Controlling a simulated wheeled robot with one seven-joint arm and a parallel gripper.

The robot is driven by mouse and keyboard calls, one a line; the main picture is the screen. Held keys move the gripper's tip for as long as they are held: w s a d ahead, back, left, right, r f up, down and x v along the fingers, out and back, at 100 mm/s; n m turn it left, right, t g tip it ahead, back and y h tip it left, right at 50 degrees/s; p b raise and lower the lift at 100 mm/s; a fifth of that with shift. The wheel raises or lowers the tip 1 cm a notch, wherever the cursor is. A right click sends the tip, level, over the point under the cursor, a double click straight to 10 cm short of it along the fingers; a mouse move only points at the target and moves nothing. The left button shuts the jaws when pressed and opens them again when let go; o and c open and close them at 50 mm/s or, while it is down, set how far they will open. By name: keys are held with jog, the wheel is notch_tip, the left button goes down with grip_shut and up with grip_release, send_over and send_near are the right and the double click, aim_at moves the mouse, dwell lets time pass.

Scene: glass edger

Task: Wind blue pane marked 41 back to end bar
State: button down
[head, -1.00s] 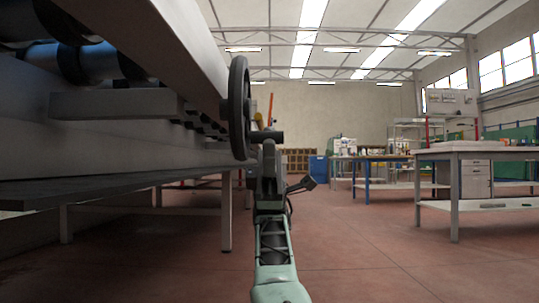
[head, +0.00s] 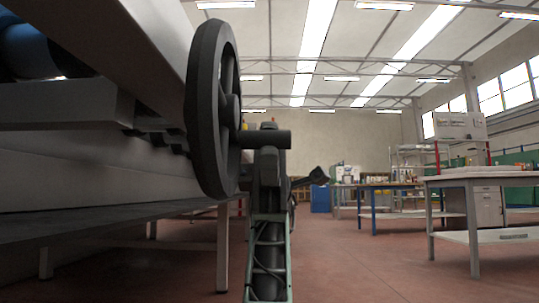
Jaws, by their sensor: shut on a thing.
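A black handwheel (head: 207,108) stands upright on the side of the edger frame (head: 150,50), seen almost edge-on in the head view. A dark crank handle (head: 265,139) sticks out from it to the right. My gripper (head: 268,150) is at this handle, shut on it, with my arm reaching up from the bottom of the picture. The fingertips are small and dark against the handle, so their exact hold is hard to see. A blue roller (head: 27,52) shows at the upper left. The blue pane marked 41 and the end bar cannot be made out.
The edger's frame and lower shelf (head: 100,228) fill the left side, close to my arm. A workbench (head: 490,180) stands at the right, with more benches and a blue bin (head: 320,199) farther back. The red floor between is clear.

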jog(key=shift+w+f, duration=0.1)
jog(key=c, duration=1.3)
grip_release()
notch_tip(320, 180, up, 10)
jog(key=p, duration=0.7)
